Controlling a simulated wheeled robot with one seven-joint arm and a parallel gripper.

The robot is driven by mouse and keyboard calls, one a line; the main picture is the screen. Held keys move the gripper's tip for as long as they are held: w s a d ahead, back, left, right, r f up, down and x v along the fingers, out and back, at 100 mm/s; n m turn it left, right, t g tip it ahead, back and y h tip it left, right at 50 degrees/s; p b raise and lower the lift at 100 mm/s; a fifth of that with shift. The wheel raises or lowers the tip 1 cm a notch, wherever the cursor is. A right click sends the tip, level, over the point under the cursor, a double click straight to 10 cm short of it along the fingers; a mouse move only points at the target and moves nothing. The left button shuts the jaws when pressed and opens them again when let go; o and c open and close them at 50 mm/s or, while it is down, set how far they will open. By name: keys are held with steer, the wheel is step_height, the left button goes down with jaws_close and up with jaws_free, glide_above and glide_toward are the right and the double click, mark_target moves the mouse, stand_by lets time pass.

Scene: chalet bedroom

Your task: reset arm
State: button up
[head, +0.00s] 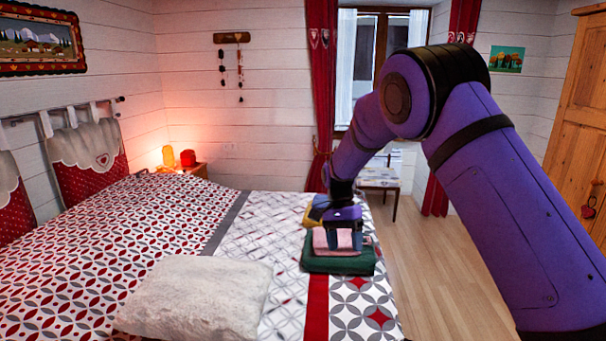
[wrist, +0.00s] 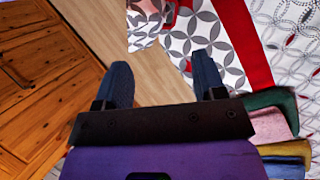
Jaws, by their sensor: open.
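My gripper (head: 345,241) hangs at the end of my purple arm, over the right side of the bed. In the head view it overlaps a small pile of folded cloths: green (head: 338,265), pink (head: 322,241) and yellow (head: 313,214). In the wrist view my gripper (wrist: 164,78) has its two dark fingers wide apart with nothing between them. There the green (wrist: 270,99), pink (wrist: 269,124) and yellow (wrist: 284,149) cloths lie at the lower right, outside the fingers. The gripper looks apart from the pile.
The bed (head: 130,215) fills the left, with a pale fluffy cushion (head: 198,298) in front. Bare wooden floor (head: 430,265) lies right of it. A chair (head: 378,178) stands near the window, and a wooden door (head: 580,125) is at the right. A bedside lamp (head: 169,156) glows behind.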

steer(key=s+d+r+n+t+y, duration=0.1)
steer(key=s+d+r+t, duration=0.1)
steer(key=s+d+r, duration=0.4)
steer(key=s+d+r+n+t, duration=0.15)
steer(key=s+r, duration=0.25)
steer(key=r, duration=0.5)
steer(key=s+d+r+n+t+y, duration=0.1)
steer(key=s+d+r, duration=0.35)
steer(key=r, duration=0.25)
steer(key=s+d+r+n+t, duration=0.1)
steer(key=s+d+n+t, duration=0.1)
steer(key=s, duration=0.9)
steer(key=s+d+r+n+t, duration=0.1)
steer(key=s+d+t, duration=0.2)
steer(key=s, duration=0.8)
steer(key=shift+s+d+r+n+h, duration=0.3)
steer(key=shift+s+d+n+h, duration=0.1)
steer(key=shift+d, duration=0.85)
